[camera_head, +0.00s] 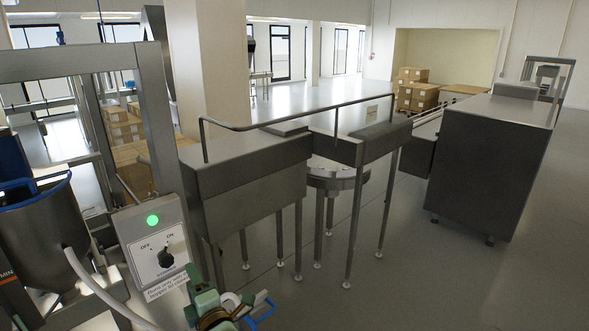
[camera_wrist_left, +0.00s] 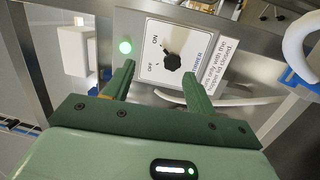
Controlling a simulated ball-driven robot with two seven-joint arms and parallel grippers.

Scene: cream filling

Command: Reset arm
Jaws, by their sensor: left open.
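The control box (camera_head: 148,246) stands at the left in the head view, with a black rotary knob (camera_head: 166,259), OFF and ON labels and a lit green light (camera_head: 152,220). My left gripper (camera_head: 232,300) is at the bottom of that view, below and right of the box. In the left wrist view my left gripper (camera_wrist_left: 159,72) is open, with nothing visible between its green fingers. The knob (camera_wrist_left: 172,62) shows beyond the fingertips, apparently clear of them. The green light (camera_wrist_left: 125,47) is lit there too. The knob's exact setting is hard to read.
A metal hopper (camera_head: 45,235) with a blue rim and a pale hose (camera_head: 90,280) stand left of the box. A steel machine with a guard rail (camera_head: 250,175) stands beyond. A steel cabinet (camera_head: 490,150) is at the right. Open floor (camera_head: 400,285) lies at lower right.

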